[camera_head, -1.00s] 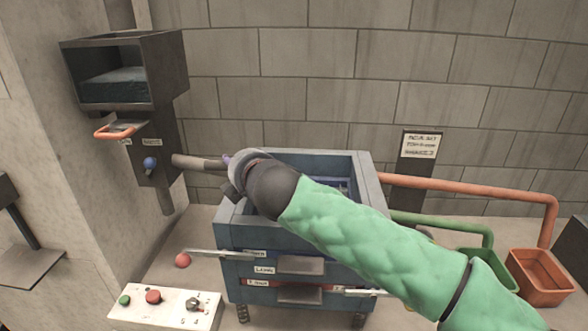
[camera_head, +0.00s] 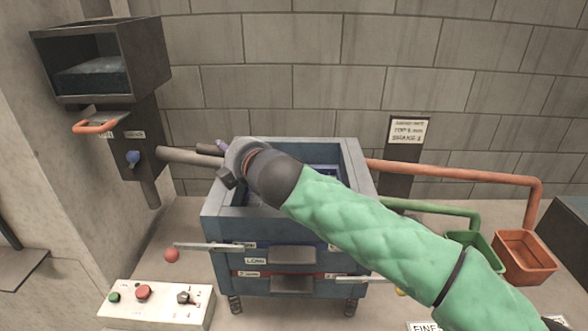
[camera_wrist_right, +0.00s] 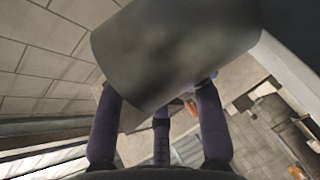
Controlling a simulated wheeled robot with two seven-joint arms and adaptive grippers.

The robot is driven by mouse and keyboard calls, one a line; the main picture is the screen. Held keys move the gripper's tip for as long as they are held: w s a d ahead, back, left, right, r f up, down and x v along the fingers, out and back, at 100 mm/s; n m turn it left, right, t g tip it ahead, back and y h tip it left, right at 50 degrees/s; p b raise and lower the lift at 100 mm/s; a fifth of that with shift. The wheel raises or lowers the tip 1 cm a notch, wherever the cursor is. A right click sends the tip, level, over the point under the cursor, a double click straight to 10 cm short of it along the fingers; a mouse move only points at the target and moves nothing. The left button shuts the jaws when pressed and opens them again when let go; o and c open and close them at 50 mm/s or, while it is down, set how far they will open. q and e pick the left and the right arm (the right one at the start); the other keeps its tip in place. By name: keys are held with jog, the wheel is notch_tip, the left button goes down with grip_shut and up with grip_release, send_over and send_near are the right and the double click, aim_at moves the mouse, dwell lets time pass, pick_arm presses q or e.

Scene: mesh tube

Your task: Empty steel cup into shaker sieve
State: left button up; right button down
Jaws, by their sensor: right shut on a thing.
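The shaker (camera_head: 218,225) is a blue-grey box on springs with an open top; its sieve surface is mostly hidden behind my right arm. My right gripper (camera_head: 222,150) is above the shaker's back left part, partly hidden by its own wrist. In the right wrist view, its purple fingers (camera_wrist_right: 158,105) are shut on a dull grey cylinder, which I take as the steel cup (camera_wrist_right: 175,50). The cup looks tilted in that view, and its mouth and contents do not show. I cannot make the cup out clearly in the head view. My left gripper is not in view.
A dark hopper (camera_head: 100,65) with an orange handle (camera_head: 95,127) stands at left, with a grey pipe (camera_head: 180,156) reaching toward the shaker. A white control box (camera_head: 160,305) sits front left. Green (camera_head: 475,250) and orange (camera_head: 525,255) bins stand at right, below pipes.

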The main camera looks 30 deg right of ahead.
jog(key=shift+d+f+m+y, duration=0.15)
jog(key=shift+d+m+y, duration=0.15)
jog(key=shift+d+m, duration=0.55)
jog(key=shift+s+d+f+m+y+p, duration=0.1)
jog(key=shift+d+f+m+y+p, duration=0.3)
jog(key=shift+d+f+p, duration=0.45)
jog(key=shift+d+f, duration=0.1)
jog(key=shift+d, duration=0.1)
jog(key=shift+d+r+m+p, duration=0.35)
jog(key=shift+m+p, duration=0.1)
jog(key=shift+p, duration=0.45)
jog(key=p, duration=0.4)
jog(key=r+p, duration=0.1)
jog(key=p, duration=0.3)
jog(key=shift+d+r+y, duration=0.25)
jog(key=shift+d+y, duration=0.1)
jog(key=shift+y, duration=0.05)
jog(key=shift+s+d+r+m+t+y+p, duration=0.15)
jog(key=shift+d+r+m+t+p, duration=0.15)
jog(key=shift+d+m+p, duration=0.9)
jog(key=shift+w+d+r+m+t+y+p, duration=0.1)
jog(key=shift+d+r+m+t+y+p, duration=0.2)
jog(key=shift+d+m+p, duration=0.85)
jog(key=shift+s+d+r+m+t+y+p, duration=0.1)
jog(key=shift+d+m+t+p, duration=0.4)
jog(key=shift+m+p, duration=1.3)
